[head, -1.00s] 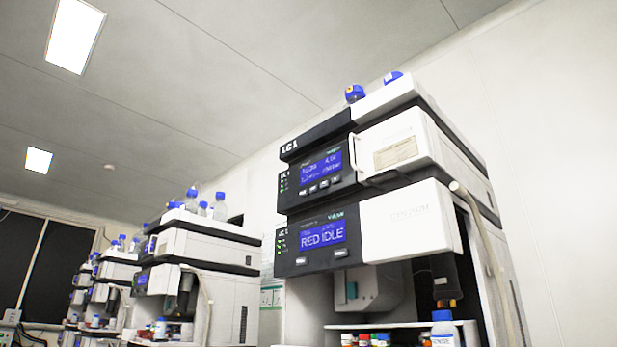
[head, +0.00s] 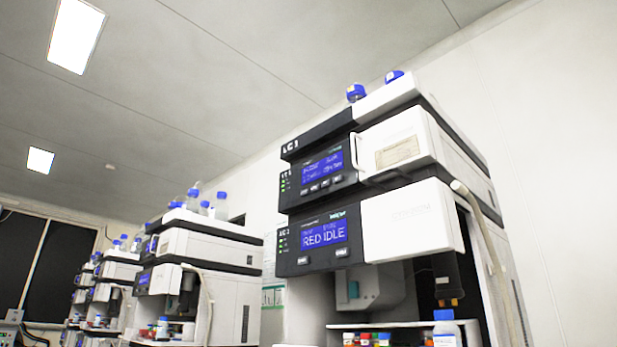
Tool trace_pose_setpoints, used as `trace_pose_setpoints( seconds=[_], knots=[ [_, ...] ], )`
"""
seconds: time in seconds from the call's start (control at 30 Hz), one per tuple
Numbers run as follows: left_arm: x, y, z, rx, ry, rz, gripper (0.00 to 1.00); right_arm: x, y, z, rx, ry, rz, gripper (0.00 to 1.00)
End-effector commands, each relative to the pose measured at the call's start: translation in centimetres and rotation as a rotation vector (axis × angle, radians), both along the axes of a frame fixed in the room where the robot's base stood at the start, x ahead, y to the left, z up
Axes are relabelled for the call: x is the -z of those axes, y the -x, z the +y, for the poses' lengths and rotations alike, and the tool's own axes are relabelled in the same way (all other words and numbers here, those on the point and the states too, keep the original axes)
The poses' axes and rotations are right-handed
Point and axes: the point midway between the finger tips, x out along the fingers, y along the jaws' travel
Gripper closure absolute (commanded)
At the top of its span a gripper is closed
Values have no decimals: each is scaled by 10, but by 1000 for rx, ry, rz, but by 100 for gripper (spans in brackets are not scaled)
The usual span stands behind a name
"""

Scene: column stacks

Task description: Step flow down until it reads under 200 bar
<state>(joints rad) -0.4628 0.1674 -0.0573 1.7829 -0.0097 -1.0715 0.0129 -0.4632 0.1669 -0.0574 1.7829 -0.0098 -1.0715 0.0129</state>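The nearest instrument stack, marked LC1, stands right of centre. Its upper module has a blue display (head: 322,167) with small white text that is too blurred to read, so I cannot tell the flow or pressure. A row of small buttons (head: 320,185) sits below that display. The lower module has a blue display (head: 325,234) reading "RED IDLE", with two buttons under it, one at its lower right (head: 341,252). Small green lights show left of both displays. Neither of my grippers is in the head view.
More stacks (head: 205,260) recede to the left, with blue-capped bottles on top. A blue-capped bottle (head: 446,330) and several small coloured-cap vials (head: 366,339) stand low in the near stack. A pale tube (head: 480,215) runs down its right side. No arm blocks the view.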

Motion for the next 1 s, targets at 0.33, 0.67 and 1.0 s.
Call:
trace_pose_setpoints(
  seconds=[0.33,0.67,1.0],
  knots=[
    [0,0,0,0,0,0,100,0,0,0,0,0,0,67],
    [0,0,0,0,0,0,100,0,0,0,0,0,0,100],
    [0,0,0,0,0,0,100,0,0,0,0,0,0,100]
  ],
)
